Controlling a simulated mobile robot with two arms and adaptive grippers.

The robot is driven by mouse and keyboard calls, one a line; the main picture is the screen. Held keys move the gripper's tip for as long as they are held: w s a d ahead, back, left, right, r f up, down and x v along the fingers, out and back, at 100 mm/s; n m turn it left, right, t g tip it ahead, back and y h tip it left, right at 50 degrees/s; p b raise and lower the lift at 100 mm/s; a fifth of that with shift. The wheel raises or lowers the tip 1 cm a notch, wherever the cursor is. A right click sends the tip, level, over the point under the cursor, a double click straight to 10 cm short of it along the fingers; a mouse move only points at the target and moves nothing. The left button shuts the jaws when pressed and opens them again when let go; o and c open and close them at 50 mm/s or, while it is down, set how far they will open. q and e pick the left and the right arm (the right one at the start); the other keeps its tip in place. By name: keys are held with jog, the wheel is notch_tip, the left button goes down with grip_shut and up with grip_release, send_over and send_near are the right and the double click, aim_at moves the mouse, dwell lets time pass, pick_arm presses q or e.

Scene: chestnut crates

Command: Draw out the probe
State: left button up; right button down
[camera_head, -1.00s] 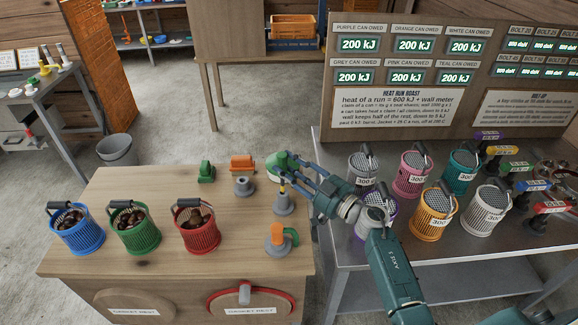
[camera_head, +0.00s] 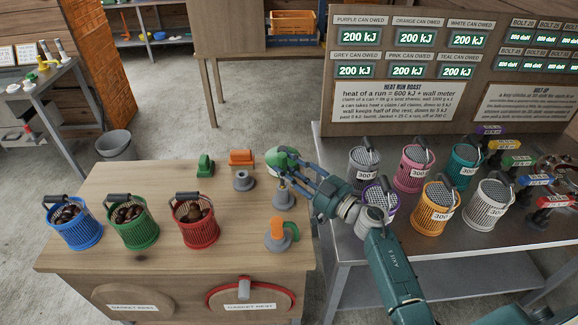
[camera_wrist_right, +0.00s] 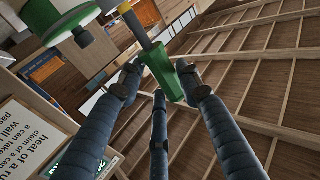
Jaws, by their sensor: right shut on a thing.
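My right gripper (camera_head: 297,172) is at the back right of the wooden cabinet, above a grey cone-shaped stand (camera_head: 283,197). In the right wrist view its fingers (camera_wrist_right: 160,88) are closed around a green handle (camera_wrist_right: 165,72), which carries a grey rod with a yellow band (camera_wrist_right: 138,28). This looks like the probe. A round green-and-white head (camera_head: 283,158) is beside the fingertips; it also shows at upper left in the right wrist view (camera_wrist_right: 62,22). Whether the rod is inside the stand cannot be told. My left gripper is not in view.
Blue (camera_head: 74,226), green (camera_head: 133,224) and red (camera_head: 196,224) cans of chestnuts stand on the cabinet (camera_head: 130,180). An orange-topped fitting (camera_head: 281,233) is near its right edge. Several numbered cans, including an orange one (camera_head: 433,209), crowd the metal table (camera_head: 400,250) under my right arm.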

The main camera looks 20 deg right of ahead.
jog(key=shift+f+b, duration=1.6)
jog(key=shift+f, duration=0.8)
jog(key=c, duration=1.1)
grip_release()
jog(key=v, duration=1.2)
jog(key=shift+s, duration=0.15)
